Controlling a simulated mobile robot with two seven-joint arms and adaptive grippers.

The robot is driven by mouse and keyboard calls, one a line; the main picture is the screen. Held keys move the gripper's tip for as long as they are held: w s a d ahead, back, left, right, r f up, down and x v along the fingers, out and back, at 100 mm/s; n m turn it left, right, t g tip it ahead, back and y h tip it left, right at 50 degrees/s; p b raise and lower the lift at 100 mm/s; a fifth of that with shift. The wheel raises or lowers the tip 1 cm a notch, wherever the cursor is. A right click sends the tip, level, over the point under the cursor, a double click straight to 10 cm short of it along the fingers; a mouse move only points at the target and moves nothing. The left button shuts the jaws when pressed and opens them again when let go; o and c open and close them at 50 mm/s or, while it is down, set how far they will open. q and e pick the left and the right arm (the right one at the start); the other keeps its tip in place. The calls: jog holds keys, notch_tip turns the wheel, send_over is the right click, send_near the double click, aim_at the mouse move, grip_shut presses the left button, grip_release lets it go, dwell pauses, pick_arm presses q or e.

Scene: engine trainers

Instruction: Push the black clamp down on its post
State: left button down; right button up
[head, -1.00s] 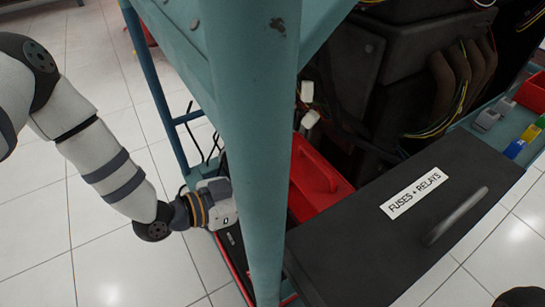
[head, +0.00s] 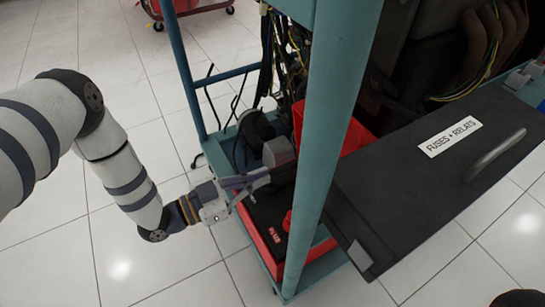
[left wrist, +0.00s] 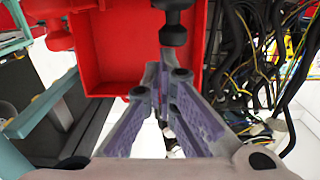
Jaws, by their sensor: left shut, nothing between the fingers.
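The black clamp (head: 285,173) appears as a dark piece above the black-topped battery (head: 262,210), just beyond my left fingertips. In the left wrist view a black knob-like part (left wrist: 173,30), likely this clamp, stands just past the fingertips. Its post is hidden, so I cannot tell how far down it sits. My left gripper (head: 268,177) is shut and empty; in the left wrist view its fingers (left wrist: 160,75) meet close to the black part. I cannot tell whether they touch it. A red clamp (head: 288,220) is on the battery's near side.
A teal upright (head: 325,130) stands just right of the battery. A dark fuse box (head: 400,205) lies right of it. A red open bin (left wrist: 118,60) is behind the clamps, with loose cables (left wrist: 265,60) alongside.

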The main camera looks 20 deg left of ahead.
pick_arm(q)
jog(key=shift+s+a+f, duration=0.2)
jog(key=shift+s+f, duration=0.1)
jog(key=shift+f, duration=0.35)
jog(key=shift+s+a+f, duration=0.15)
jog(key=shift+s+f, duration=0.1)
jog(key=shift+f, duration=0.4)
jog(key=r+v, duration=0.1)
jog(key=v, duration=1)
jog(key=shift+r, duration=0.2)
jog(key=shift+a, duration=0.1)
